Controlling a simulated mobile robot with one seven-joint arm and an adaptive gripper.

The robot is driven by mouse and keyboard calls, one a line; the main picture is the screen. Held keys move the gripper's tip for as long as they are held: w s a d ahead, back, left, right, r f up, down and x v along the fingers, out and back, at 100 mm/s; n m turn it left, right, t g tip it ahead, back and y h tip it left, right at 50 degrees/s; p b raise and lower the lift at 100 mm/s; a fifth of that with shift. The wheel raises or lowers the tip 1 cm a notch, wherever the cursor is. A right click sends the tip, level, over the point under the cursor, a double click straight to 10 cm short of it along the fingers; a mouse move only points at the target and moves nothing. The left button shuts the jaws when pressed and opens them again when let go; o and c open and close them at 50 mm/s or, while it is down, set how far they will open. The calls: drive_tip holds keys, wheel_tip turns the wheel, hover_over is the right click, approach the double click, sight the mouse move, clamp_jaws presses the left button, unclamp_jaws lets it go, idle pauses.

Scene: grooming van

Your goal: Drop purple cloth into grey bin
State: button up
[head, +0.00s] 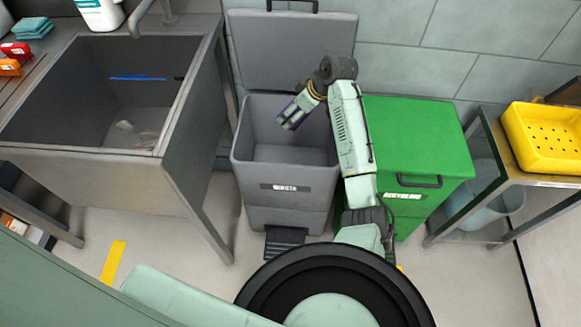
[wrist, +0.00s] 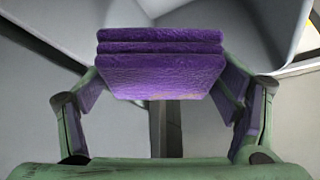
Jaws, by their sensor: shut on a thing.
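The purple cloth (wrist: 160,70) is folded and held between the two fingers of my gripper (wrist: 165,95) in the wrist view. In the head view my gripper (head: 292,114) is over the open mouth of the grey bin (head: 285,184), towards its middle. Only a little purple shows at the fingertips there. The bin's lid (head: 290,50) is tipped up against the wall behind. The bin's front has a label and a black pedal (head: 284,243) at its foot. The grey bin wall (wrist: 40,110) also shows around the cloth in the wrist view.
A green recycling bin (head: 420,140) with a shut lid stands right of the grey bin. A grey sink tub (head: 180,130) stands left. A yellow perforated tray (head: 550,140) sits on a rack at the far right. A bucket (head: 485,205) stands under the rack.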

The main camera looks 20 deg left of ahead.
wheel_tip(320, 180, down, 5)
drive_tip(key=b, duration=0.3)
drive_tip(key=o, duration=1)
drive_tip(key=shift+o, duration=0.2)
drive_tip(key=v, duration=1.2)
